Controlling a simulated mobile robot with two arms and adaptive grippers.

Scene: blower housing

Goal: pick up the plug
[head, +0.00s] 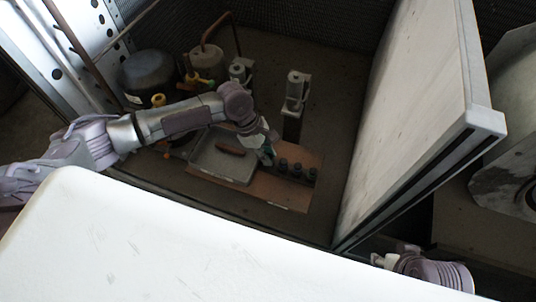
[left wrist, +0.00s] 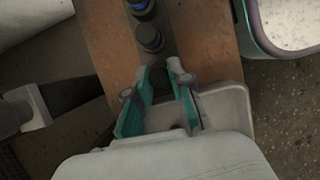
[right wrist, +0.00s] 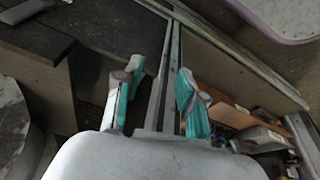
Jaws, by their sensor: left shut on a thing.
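My left gripper (head: 267,152) points down over the brown board (head: 264,195) inside the housing. In the left wrist view its teal fingers (left wrist: 168,72) are shut on a dark plug (left wrist: 160,86), which the fingers partly hide. I cannot tell whether this plug is clear of the board. More dark plugs stand in a row beside it, a near one (left wrist: 150,38) and a farther one with a blue ring (left wrist: 140,6); the row also shows in the head view (head: 297,170). My right gripper (right wrist: 158,82) is open and empty, outside the housing by the panel edge.
A grey tray (head: 212,172) holding a reddish-brown piece lies left of the plugs. A post with a light cylinder (head: 296,88) stands behind them. Dark round tanks (head: 147,78) and pipes are at the back left. A tall pale panel (head: 408,110) closes the right side.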

